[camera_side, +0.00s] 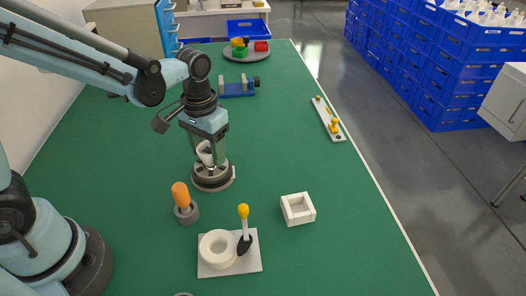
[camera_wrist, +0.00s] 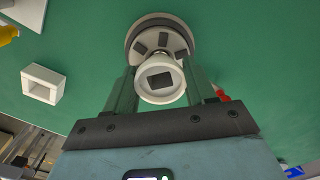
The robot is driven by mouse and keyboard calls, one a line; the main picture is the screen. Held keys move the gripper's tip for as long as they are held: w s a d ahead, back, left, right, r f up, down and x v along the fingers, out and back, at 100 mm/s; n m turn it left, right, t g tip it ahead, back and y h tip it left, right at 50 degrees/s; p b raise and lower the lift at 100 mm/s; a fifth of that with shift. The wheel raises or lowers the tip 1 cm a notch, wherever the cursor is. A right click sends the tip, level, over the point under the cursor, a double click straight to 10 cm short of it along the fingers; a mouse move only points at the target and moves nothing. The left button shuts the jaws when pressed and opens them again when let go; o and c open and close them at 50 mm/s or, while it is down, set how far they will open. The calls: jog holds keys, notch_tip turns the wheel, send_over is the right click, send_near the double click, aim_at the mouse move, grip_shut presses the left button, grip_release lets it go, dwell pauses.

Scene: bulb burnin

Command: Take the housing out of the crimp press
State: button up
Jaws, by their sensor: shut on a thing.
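My gripper (camera_side: 206,156) points down over a round dark grey fixture (camera_side: 213,184) with a pale rim, which seems to be the crimp press. Its greenish fingers are shut on a white, cup-shaped housing (camera_side: 205,150). In the wrist view the housing (camera_wrist: 162,97) sits between the fingers, with a dark square in its middle. The round fixture (camera_wrist: 137,31), with dark slots on its top, shows directly behind it. I cannot tell whether the housing still touches the fixture. The fingers partly hide the housing in the side view.
An orange-handled tool (camera_side: 181,195) stands in a grey holder close by. In front are a white plate (camera_side: 213,268) with a white ring and a yellow-knobbed lever, and an open white square box (camera_side: 298,209). A blue vise (camera_side: 237,88) stands behind. The green table's right side is mostly clear.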

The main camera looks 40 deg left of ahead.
jog(key=shift+r, duration=1.95)
jog(key=s+d+r, duration=0.7)
jog(key=d+r, duration=0.2)
jog(key=r, duration=0.2)
jog(key=shift+d+r, duration=0.15)
